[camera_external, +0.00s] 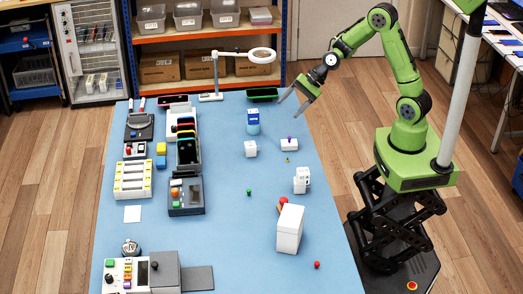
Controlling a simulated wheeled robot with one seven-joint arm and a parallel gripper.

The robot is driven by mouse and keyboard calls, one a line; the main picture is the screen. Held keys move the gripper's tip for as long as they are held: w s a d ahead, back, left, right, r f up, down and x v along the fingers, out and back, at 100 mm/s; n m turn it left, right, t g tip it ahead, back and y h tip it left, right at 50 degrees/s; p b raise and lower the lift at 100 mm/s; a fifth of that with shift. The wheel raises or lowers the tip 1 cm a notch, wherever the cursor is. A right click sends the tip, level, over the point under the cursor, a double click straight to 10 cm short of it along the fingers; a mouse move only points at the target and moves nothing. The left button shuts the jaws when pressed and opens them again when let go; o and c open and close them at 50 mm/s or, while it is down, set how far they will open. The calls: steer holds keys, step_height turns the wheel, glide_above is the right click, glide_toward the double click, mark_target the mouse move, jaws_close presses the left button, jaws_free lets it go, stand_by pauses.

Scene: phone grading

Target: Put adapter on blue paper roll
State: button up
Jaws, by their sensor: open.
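My gripper (289,107) is open and empty, its dark fingers pointing down and left above the table's far right edge. A small blue and white upright object (253,121), which looks like the blue paper roll, stands on the blue table to the left of and below the gripper in the picture. Which of these is the adapter, I cannot tell at this size.
A white box (289,229) stands near the front right. A magnifier lamp (216,75) and a dark green tray (262,94) are at the back. Devices and a phone rack (187,152) fill the left side. The middle of the blue table (230,225) is mostly clear.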

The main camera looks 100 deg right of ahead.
steer(key=s+a+r+n+g+h, duration=0.25)
steer(key=s+a+r+n, duration=0.55)
steer(key=s+a+n, duration=0.4)
steer(key=s+r+n+g, duration=0.1)
steer(key=s+r+n, duration=0.2)
steer(key=s+n, duration=0.6)
steer(key=s, duration=0.4)
steer(key=shift+a+r+n, duration=0.2)
steer(key=shift+n, duration=0.1)
steer(key=shift+h, duration=0.25)
